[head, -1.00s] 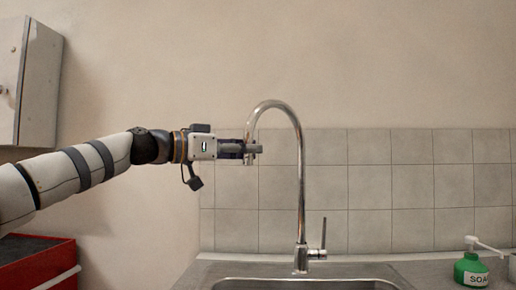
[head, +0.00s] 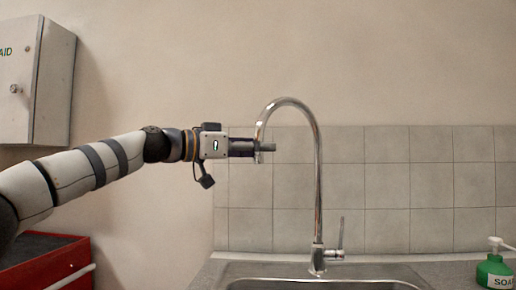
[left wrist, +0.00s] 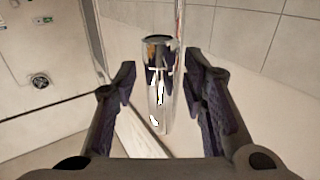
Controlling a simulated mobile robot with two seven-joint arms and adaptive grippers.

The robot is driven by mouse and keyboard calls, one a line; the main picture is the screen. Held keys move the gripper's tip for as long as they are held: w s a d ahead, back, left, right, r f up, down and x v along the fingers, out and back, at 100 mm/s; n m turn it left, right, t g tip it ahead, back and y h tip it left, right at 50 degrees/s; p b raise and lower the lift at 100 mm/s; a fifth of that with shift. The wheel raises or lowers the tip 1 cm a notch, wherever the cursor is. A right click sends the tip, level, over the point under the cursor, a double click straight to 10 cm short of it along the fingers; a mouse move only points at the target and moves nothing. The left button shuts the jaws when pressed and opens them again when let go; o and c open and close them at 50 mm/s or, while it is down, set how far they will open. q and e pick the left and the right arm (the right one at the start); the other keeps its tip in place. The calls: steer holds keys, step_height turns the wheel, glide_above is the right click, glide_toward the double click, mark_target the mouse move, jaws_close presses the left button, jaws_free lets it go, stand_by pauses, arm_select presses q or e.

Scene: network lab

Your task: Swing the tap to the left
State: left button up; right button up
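The tap (head: 318,185) is a tall chrome gooseneck behind the sink, with its spout curving over to the left and ending pointing down. Its lever (head: 341,236) stands up on the right of the base. My left gripper (head: 267,149) is level at the spout's end, coming from the left, and partly hides it. In the left wrist view, the spout's end (left wrist: 157,85) lies between the two fingers of the left gripper (left wrist: 163,72). The fingers are open, with a gap on each side of the spout. My right gripper is not in view.
The sink (head: 318,282) lies below the tap. A green soap bottle (head: 494,271) stands at the right on the counter. A red cabinet (head: 50,265) is at lower left, under my left arm. A white first-aid cabinet (head: 35,80) hangs at upper left. Grey tiles (head: 400,190) cover the wall behind.

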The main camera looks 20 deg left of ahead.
arm_select(q)
steer(key=v, duration=1.2)
